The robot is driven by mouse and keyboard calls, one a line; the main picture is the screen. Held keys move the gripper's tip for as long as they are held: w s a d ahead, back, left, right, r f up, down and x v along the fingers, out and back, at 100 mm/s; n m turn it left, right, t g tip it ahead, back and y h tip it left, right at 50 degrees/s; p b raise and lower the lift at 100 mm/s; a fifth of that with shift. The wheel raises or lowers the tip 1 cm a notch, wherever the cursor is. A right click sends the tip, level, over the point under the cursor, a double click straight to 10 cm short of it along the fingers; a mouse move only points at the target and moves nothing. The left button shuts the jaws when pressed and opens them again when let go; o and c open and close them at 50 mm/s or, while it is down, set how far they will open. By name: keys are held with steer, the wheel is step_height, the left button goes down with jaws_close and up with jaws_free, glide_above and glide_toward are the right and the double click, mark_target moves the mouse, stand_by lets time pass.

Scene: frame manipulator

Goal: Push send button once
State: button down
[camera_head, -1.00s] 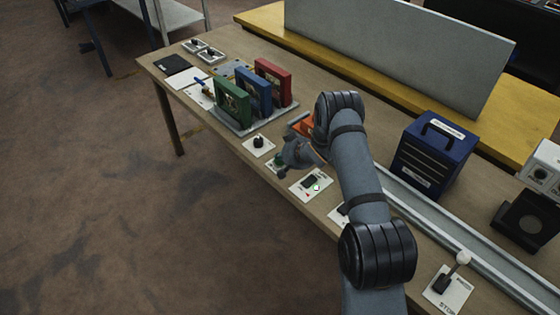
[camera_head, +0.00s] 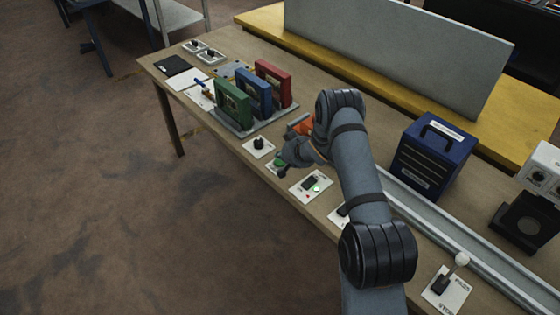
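A green push button (camera_head: 280,162) sits on a small white plate near the table's front edge, in the middle of the head view. Its label is too small to read, so I cannot tell for sure that it is the send button. My gripper (camera_head: 292,156) is just right of and above the green button, with its tip close to it. A small gap seems to show, but contact is hard to judge. My wrist and the small size hide whether the fingers are open or shut.
A black knob (camera_head: 258,143) is left of the button. Green, blue and red cases (camera_head: 232,105) stand behind left. An orange object (camera_head: 302,127) lies behind my gripper.

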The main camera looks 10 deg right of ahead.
mark_target(281, 163)
steer(key=shift+r+p, duration=1.8)
steer(key=shift+r, duration=0.75)
